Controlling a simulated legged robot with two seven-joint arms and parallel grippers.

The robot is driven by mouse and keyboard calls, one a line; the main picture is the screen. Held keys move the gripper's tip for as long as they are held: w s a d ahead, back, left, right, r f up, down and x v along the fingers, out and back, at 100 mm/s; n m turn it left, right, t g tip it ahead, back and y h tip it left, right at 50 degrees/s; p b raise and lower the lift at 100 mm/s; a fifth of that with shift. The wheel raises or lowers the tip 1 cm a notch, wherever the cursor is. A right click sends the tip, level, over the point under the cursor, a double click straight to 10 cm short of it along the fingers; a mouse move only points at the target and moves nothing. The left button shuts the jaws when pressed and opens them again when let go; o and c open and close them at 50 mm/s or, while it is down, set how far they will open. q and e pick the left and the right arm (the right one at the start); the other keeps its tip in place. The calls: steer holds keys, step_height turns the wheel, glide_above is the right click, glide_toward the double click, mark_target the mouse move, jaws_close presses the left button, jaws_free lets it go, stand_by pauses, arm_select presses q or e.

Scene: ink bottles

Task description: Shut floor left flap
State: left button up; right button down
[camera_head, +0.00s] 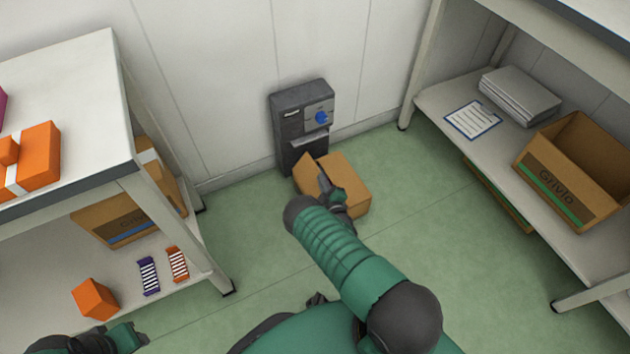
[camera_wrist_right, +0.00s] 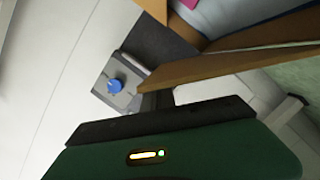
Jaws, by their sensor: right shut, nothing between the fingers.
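A small cardboard box (camera_head: 352,181) stands on the green floor by the wall. Its left flap (camera_head: 304,168) stands up, tilted outward. My right gripper (camera_head: 325,182) is shut and empty, over the box near that flap. In the right wrist view a brown cardboard panel (camera_wrist_right: 225,67) runs close past the gripper's dark fingers (camera_wrist_right: 157,99); whether they touch cannot be told. My arm hides part of the box's near side. My left gripper (camera_head: 138,338) is at the bottom left, and its jaws are unclear.
A grey wall unit with a blue knob (camera_head: 321,117) is right behind the box. A left shelf (camera_head: 215,275) holds orange packages and a carton. A right shelf (camera_head: 440,106) holds papers and an open carton (camera_head: 570,170). The floor between the shelves is mostly clear.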

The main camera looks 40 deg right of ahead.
steer(key=d+f+m, duration=0.2)
steer(key=s+d+f+m+y+b, duration=0.1)
steer(key=d+m, duration=0.1)
steer(key=shift+f+m+y, duration=0.3)
steer(key=shift+f, duration=0.05)
steer(key=shift+s+d+f+m+y+b, duration=0.1)
steer(key=shift+d+f+m+y+b, duration=0.25)
steer(key=shift+f+m+b, duration=0.4)
steer(key=shift+d+f+b, duration=0.25)
steer(key=shift+f+b, duration=0.05)
steer(key=shift+f, duration=0.2)
